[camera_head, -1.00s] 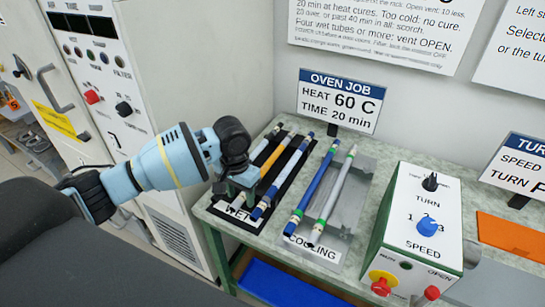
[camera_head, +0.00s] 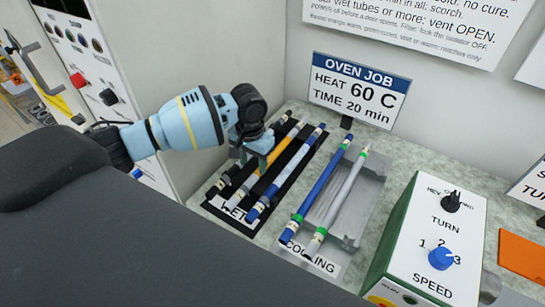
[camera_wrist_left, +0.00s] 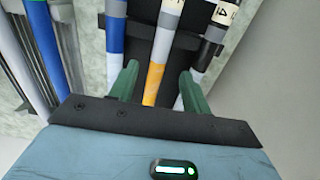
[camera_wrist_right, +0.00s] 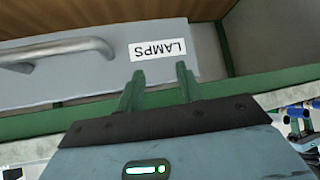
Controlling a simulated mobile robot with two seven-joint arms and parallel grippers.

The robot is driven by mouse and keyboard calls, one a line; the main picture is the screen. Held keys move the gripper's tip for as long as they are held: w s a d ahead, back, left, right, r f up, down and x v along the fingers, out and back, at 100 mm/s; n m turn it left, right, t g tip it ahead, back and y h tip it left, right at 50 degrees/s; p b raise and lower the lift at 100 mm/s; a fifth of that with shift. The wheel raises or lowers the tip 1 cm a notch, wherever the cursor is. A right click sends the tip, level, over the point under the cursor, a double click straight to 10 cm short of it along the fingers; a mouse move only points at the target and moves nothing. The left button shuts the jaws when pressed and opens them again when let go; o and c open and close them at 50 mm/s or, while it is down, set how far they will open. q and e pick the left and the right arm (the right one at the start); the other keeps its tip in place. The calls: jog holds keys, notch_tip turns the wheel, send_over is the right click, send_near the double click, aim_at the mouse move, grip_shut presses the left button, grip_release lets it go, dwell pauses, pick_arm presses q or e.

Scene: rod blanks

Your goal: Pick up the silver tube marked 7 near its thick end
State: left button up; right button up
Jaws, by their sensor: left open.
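A silver tube (camera_head: 344,190) with green bands lies in the cooling rack (camera_head: 372,192), right of a blue tube (camera_head: 325,180). I cannot read a 7 on any tube. My left gripper (camera_head: 250,158) is open above the wet rack (camera_head: 240,222), left of the silver tube and apart from it. In the left wrist view its fingers (camera_wrist_left: 157,88) stand either side of the orange tube (camera_wrist_left: 153,82), with a blue tube (camera_wrist_left: 115,38) to the left and a dark-banded tube (camera_wrist_left: 206,52) to the right. My right gripper (camera_wrist_right: 157,82) is open and empty, in front of a grey drawer.
A control box (camera_head: 425,240) with a blue knob stands right of the cooling rack. An oven job sign (camera_head: 358,88) stands behind the racks. The grey drawer (camera_wrist_right: 75,75) labelled LAMPS has a bar handle (camera_wrist_right: 70,47). An orange mat (camera_head: 522,256) lies at the far right.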

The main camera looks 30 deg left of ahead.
aim_at(254, 174)
pick_arm(q)
jog(key=shift+f, duration=2.6)
jog(key=shift+c, duration=0.3)
grip_shut()
jog(key=shift+r, duration=0.15)
jog(key=shift+w+r, duration=0.1)
jog(key=shift+r, duration=0.45)
notch_tip(254, 174, up, 2)
jog(key=shift+r, duration=0.25)
jog(key=s+d, duration=0.3)
jog(key=s, duration=0.1)
jog(key=s+d, duration=0.3)
jog(key=s, duration=0.2)
jog(key=s+d+r, duration=0.1)
jog(key=s+d, duration=0.2)
jog(key=s, duration=0.1)
jog(key=shift+s+r, duration=0.1)
jog(key=shift+s, duration=0.15)
